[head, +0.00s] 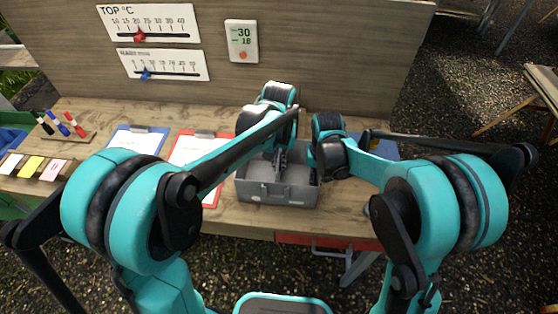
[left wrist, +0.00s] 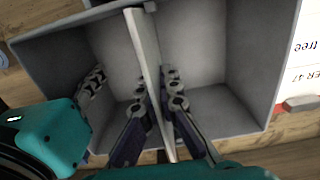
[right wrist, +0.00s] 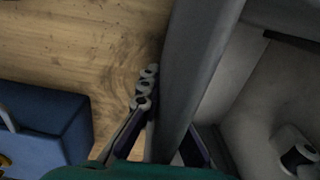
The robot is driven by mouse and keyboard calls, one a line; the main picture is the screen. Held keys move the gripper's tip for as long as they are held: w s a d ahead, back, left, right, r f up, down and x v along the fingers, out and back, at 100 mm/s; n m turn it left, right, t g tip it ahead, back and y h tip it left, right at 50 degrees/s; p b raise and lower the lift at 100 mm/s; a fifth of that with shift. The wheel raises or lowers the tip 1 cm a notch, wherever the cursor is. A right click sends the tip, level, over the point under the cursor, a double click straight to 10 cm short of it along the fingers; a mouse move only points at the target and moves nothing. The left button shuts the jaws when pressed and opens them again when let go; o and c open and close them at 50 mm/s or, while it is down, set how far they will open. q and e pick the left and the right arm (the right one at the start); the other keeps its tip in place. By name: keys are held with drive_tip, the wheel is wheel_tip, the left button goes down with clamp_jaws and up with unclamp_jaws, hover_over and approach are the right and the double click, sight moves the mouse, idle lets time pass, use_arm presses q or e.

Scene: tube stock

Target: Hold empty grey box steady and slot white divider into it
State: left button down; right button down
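The grey box (head: 278,192) stands on the workbench near its front edge. The white divider (left wrist: 146,60) stands inside the box, between its two side walls, in the left wrist view. My left gripper (head: 279,156) reaches down into the box; its fingers (left wrist: 156,100) are shut on the divider from both sides. My right gripper (right wrist: 175,115) is at the box's right side wall (right wrist: 195,70), one finger outside and one inside, shut on the wall. The inner finger is mostly hidden by the wall. The divider's lower edge is hidden, so its seating cannot be told.
A blue container (right wrist: 45,130) stands on the bench right of the box. A red clipboard (head: 187,152) and a blue clipboard (head: 138,139) lie to the left. A pen holder (head: 66,137) stands at the far left. A panel with gauges (head: 300,50) rises behind.

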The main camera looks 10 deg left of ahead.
use_arm(q)
drive_tip(key=c, duration=1.6)
unclamp_jaws()
drive_tip(key=shift+c, duration=0.2)
wheel_tip(320, 180, up, 12)
